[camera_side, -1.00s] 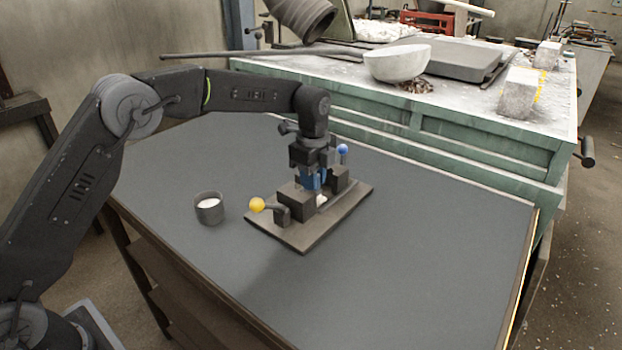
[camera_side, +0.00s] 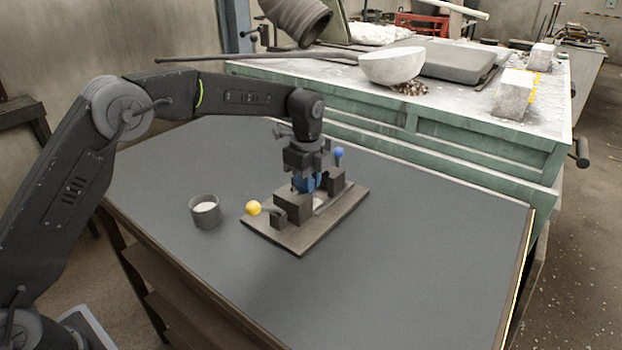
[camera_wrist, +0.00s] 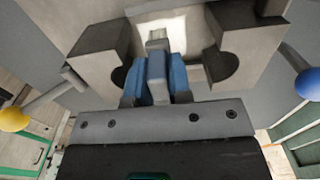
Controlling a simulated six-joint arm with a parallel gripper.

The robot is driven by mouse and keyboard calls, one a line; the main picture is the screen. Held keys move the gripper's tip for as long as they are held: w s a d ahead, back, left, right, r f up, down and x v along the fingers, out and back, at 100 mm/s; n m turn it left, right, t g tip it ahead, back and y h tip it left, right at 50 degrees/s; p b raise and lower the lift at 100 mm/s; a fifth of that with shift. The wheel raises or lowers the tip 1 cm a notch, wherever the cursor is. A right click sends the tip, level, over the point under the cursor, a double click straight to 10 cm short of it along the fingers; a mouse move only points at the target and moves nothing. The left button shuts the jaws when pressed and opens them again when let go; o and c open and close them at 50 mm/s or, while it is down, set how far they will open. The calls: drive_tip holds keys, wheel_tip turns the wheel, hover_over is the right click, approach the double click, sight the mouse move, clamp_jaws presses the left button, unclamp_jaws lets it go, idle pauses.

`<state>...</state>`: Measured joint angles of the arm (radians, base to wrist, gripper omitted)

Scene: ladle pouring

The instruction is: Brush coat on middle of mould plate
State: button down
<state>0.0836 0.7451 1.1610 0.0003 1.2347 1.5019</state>
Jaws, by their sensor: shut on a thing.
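The mould plate (camera_side: 300,243) lies on the dark table with two dark mould blocks on it, a near block (camera_side: 293,207) and a far block (camera_side: 336,180). My gripper (camera_side: 309,184) is low over the gap between the blocks. In the wrist view its blue fingers (camera_wrist: 158,82) are shut on a slim grey-white brush (camera_wrist: 157,42). The brush points at the plate's middle, where a pale patch (camera_wrist: 178,28) shows between the blocks. I cannot tell whether the bristles touch. A dark cup (camera_side: 206,213) with white coating inside stands left of the plate.
A yellow knob (camera_side: 253,208) sticks out at the plate's left and a blue knob (camera_side: 338,153) at its far side. The table's front and right are clear. Behind stands a green bench (camera_side: 470,140) with a white bowl (camera_side: 392,66).

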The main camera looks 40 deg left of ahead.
drive_tip(key=shift+s, duration=0.2)
drive_tip(key=shift+w, duration=1.25)
drive_tip(key=shift+s+r, duration=0.1)
drive_tip(key=shift+s, duration=1.1)
drive_tip(key=shift+w, duration=1.25)
